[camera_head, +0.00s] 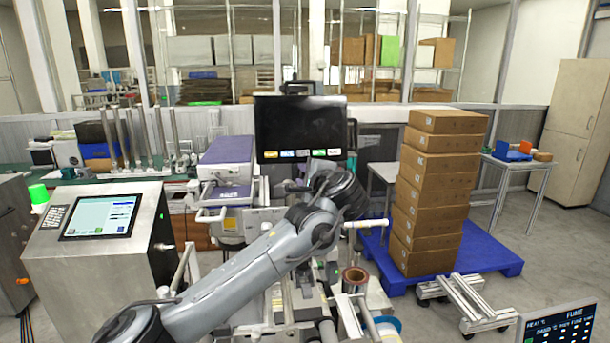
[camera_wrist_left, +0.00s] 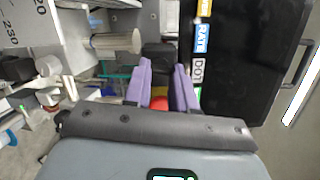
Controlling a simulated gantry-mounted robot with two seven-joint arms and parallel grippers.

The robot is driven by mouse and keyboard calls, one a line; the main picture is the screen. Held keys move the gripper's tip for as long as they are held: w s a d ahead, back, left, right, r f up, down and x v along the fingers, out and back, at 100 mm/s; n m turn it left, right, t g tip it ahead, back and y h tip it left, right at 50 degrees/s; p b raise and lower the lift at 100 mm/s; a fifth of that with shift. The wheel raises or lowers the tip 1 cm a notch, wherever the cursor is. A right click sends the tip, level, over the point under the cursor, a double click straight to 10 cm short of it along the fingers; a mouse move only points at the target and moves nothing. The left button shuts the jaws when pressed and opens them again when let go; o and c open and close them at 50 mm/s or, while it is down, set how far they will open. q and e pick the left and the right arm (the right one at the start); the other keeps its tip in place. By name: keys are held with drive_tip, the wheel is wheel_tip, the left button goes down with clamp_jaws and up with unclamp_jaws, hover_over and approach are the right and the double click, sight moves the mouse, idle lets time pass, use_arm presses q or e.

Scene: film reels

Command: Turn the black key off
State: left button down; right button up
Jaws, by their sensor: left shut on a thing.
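My left arm reaches in from the lower left in the head view, with its wrist just below the black screen (camera_head: 300,126). In the left wrist view, the two purple fingers of my left gripper (camera_wrist_left: 163,72) are close together. They are shut on a small dark piece, which looks like the black key (camera_wrist_left: 158,56). Its outline and which way it is turned are hard to make out. A small red part (camera_wrist_left: 158,103) shows between the fingers, nearer the camera. In the head view, my wrist hides the fingertips and the key. My right gripper is in neither view.
The screen (camera_wrist_left: 250,60) with its coloured labels stands right beside the fingers in the left wrist view. A grey console (camera_head: 100,235) with a display stands at the left. Stacked brown boxes (camera_head: 435,190) stand on a blue pallet (camera_head: 490,258) at the right.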

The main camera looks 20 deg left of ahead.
use_arm(q)
drive_tip(key=shift+r+n, duration=0.1)
drive_tip(key=shift+n, duration=1)
drive_tip(key=c, duration=1.2)
unclamp_jaws()
drive_tip(key=shift+s+d+r, duration=0.1)
drive_tip(key=shift+s+d, duration=0.25)
drive_tip(key=v, duration=0.9)
drive_tip(key=shift+s+d+r, duration=0.2)
drive_tip(key=shift+s+r, duration=0.1)
